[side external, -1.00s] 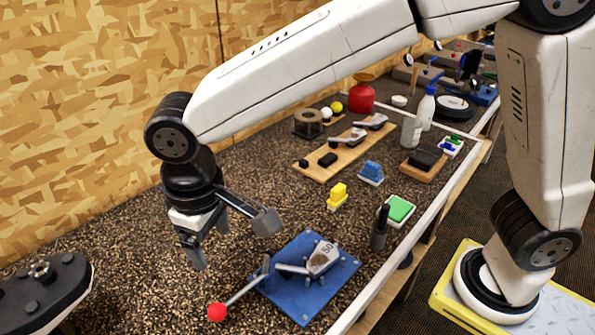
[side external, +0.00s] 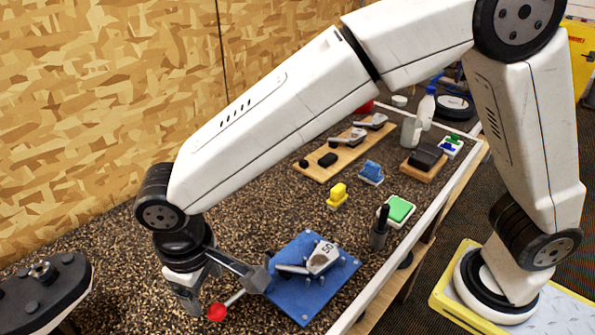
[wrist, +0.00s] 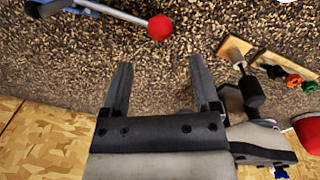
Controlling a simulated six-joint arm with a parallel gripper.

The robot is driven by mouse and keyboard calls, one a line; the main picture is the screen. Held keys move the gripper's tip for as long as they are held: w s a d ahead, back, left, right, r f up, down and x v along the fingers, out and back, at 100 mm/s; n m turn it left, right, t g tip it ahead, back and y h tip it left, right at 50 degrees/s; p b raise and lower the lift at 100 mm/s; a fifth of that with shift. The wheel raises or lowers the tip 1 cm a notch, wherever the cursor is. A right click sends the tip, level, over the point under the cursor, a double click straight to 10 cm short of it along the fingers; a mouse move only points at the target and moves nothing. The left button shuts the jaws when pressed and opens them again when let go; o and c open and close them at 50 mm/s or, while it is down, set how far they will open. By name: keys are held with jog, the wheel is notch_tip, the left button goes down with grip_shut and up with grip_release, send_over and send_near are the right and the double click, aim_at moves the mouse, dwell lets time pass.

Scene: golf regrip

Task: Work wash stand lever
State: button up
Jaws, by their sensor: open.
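The wash stand is a blue plate (side external: 318,285) on the speckled bench, with a metal club head marked 50 (side external: 325,257) on it. A metal lever (side external: 236,297) reaches from it down and left to a red ball knob (side external: 217,311). The lever and knob also show at the top of the wrist view (wrist: 160,27). My gripper (side external: 190,307) points down, just left of the knob in the side view. In the wrist view its two fingers (wrist: 160,66) are apart with nothing between them. The knob lies beyond the fingertips. The lever's pivot end is partly hidden behind my wrist.
A dark stand (side external: 42,285) is at the lower left. A black upright handle (side external: 380,228), a green pad (side external: 400,208) and yellow (side external: 337,196) and blue (side external: 370,172) blocks stand behind the plate. Bare bench lies left of the knob.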

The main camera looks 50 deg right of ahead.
aim_at(215, 307)
jog(key=shift+w+d+f, duration=0.1)
jog(key=shift+f, duration=1.65)
jog(key=shift+d+f, duration=0.1)
jog(key=shift+f, duration=1.6)
jog(key=shift+c, duration=0.2)
grip_shut()
jog(key=shift+f, duration=0.15)
